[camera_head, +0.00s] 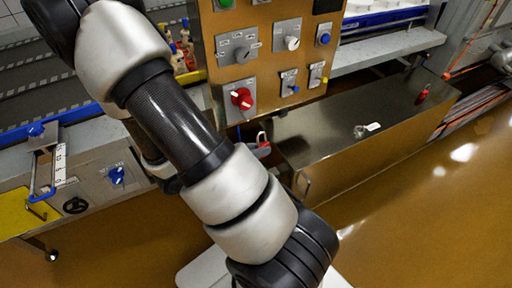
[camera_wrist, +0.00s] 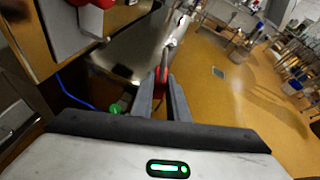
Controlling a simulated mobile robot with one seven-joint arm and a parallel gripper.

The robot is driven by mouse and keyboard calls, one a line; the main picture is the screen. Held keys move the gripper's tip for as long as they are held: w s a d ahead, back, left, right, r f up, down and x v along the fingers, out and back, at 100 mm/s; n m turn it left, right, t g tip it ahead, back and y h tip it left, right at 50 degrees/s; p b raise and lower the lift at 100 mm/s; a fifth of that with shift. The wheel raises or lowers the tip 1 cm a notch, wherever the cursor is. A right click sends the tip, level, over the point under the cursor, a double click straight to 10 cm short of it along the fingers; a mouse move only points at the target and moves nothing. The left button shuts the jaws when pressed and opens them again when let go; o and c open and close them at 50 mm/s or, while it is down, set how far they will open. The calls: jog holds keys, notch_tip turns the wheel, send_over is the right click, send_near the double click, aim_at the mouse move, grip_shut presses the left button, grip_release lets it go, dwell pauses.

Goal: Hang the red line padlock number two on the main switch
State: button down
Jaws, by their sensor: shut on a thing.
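The main switch (camera_head: 241,98) is a red rotary handle on a grey plate, low on the brown panel in the head view. Part of its red handle shows at the top left of the wrist view (camera_wrist: 97,3). My gripper (camera_wrist: 165,88) is shut on a red padlock (camera_wrist: 160,74), its metal shackle pointing away from the fingers. In the head view the padlock (camera_head: 263,144) shows just below and right of the switch, apart from it. My arm hides most of the gripper there. No number is readable on the padlock.
Another red padlock (camera_head: 423,93) stands on the metal chest (camera_head: 325,125), with a white-tagged key (camera_head: 371,127) on its top. Other switches, including a white-knobbed one (camera_head: 291,42), sit on the panel above. The brown floor (camera_head: 430,190) to the right is clear.

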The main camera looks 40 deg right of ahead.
jog(key=w+d+f+b, duration=0.1)
jog(key=w+d+f, duration=0.1)
jog(key=w, duration=0.8)
jog(key=shift+d, duration=0.25)
dwell(0.9)
dwell(0.5)
jog(key=c, duration=1.6)
grip_release()
jog(key=shift+c, duration=0.2)
jog(key=s+p+v, duration=0.1)
jog(key=p+v, duration=0.1)
jog(key=v, duration=1.5)
jog(key=shift+w+a+p, duration=0.2)
jog(key=shift+w+p, duration=0.15)
jog(key=shift+w, duration=0.1)
